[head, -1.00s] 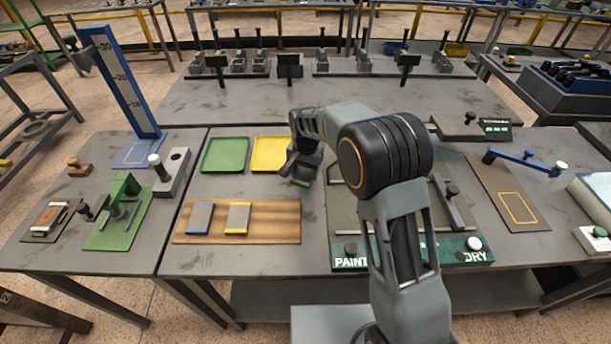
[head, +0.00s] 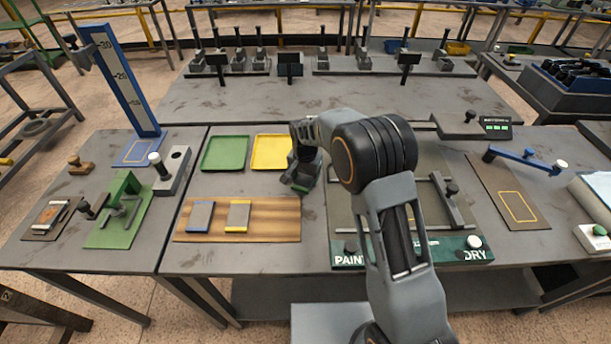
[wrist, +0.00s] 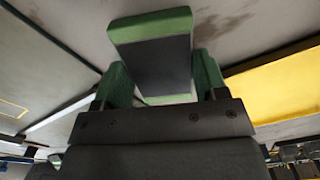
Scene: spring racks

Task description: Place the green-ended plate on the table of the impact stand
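The green-ended plate (wrist: 150,62) is dark grey with a green band at each end and sits between the green finger pads of my gripper (wrist: 162,84) in the wrist view. In the head view my gripper (head: 302,186) is low over the table, right of the wooden board, with the plate mostly hidden by it. The impact stand (head: 122,85) is a tall blue post with a scale at the left. Its table (head: 137,152) is a blue plate with a light outline at the post's foot, and it looks bare.
A green tray (head: 225,154) and a yellow tray (head: 271,153) lie left of my gripper. The wooden board (head: 265,223) holds a blue-ended and a yellow-ended plate. A grey block (head: 174,172) and a green fixture (head: 122,215) stand near the impact stand.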

